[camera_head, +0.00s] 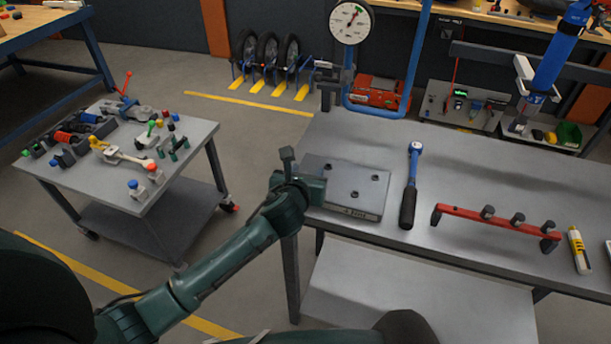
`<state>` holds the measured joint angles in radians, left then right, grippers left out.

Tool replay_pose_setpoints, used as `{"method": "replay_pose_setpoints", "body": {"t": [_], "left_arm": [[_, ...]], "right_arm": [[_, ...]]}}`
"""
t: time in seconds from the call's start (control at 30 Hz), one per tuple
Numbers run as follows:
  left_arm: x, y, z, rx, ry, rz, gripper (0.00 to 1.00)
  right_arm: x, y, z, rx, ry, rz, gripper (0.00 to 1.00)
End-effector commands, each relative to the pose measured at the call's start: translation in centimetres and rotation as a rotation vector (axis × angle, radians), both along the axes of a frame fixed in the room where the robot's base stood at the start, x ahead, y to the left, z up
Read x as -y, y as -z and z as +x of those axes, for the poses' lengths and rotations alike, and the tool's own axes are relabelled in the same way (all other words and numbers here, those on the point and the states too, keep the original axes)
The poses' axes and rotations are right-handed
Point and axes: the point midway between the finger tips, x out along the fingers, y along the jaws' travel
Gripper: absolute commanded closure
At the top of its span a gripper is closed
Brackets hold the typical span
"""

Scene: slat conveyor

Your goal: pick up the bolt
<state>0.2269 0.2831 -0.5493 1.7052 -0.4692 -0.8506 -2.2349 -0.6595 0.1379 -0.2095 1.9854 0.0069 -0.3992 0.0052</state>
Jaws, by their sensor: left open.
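Three dark bolts stand in a row along a red rack (465,213) on the steel bench: a left one (488,212), a middle one (517,219) and a right one (548,227). I cannot tell which of them is the task's bolt. A grey plate (345,205) with three dark round holes or fittings lies at the bench's left end. My left gripper (303,168) is open at the plate's left edge, well left of the rack, with nothing visible between its fingers. Whether it touches the plate is unclear. My right gripper is out of view.
A torque wrench (410,188) with a blue head lies between plate and rack. A yellow-and-white tube (579,250) lies right of the rack. A blue post frame (419,50) with a dial gauge (350,23) rises behind. A cluttered trolley (190,138) stands at left.

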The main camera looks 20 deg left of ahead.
Motion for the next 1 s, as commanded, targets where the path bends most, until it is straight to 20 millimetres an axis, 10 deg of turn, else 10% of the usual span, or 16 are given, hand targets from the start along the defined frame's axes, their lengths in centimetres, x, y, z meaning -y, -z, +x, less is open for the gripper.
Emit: {"method": "replay_pose_setpoints", "body": {"t": [0.37,1.0], "left_arm": [[-0.14,0.51,1.28,0.0,0.0,-0.001,0.57],[-0.14,0.5,1.23,0.0,0.0,-0.001,1.0]], "right_arm": [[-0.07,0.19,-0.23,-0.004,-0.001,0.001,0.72],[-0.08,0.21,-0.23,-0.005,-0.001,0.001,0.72]]}}
